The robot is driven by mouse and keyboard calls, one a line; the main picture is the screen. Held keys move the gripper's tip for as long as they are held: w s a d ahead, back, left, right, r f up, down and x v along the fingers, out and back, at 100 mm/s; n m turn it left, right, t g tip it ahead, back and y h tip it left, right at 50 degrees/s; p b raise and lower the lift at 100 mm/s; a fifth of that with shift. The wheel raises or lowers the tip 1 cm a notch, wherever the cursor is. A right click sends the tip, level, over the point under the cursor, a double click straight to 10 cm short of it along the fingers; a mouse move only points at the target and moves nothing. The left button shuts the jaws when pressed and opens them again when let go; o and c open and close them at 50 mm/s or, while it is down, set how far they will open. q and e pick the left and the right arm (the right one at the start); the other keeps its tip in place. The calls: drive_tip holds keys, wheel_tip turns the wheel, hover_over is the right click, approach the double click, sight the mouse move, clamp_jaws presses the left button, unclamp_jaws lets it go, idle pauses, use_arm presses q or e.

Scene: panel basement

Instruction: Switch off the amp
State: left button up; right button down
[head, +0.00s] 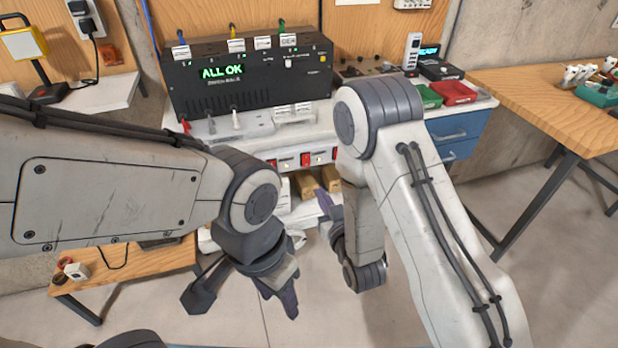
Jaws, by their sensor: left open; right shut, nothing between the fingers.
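A wide black unit (250,75) with a green display reading "ALL OK" stands on the white bench. Labelled cables plug into its top. Red rocker switches (305,159) sit in a row on the bench's front edge, each with a small label. The labels are too small to read, so I cannot tell which thing is the amp. My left gripper (243,303) is open and empty, pointing down in front of the bench and below the switches. My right gripper (329,212) is shut and empty, just below the switch row, partly hidden by my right arm.
Red (453,92) and green (427,97) trays and a small black box with a lit display (437,68) stand at the bench's right. A wooden table (545,85) is at the right. A low wooden table (130,270) is at the left. Floor between is clear.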

sight(304, 165)
drive_tip(key=b+x, duration=0.6)
drive_tip(key=x, duration=0.4)
drive_tip(key=shift+b, duration=0.3)
drive_tip(key=shift+w+a+f, duration=0.15)
drive_tip(key=shift+w+a, duration=0.05)
drive_tip(key=shift+w, duration=0.3)
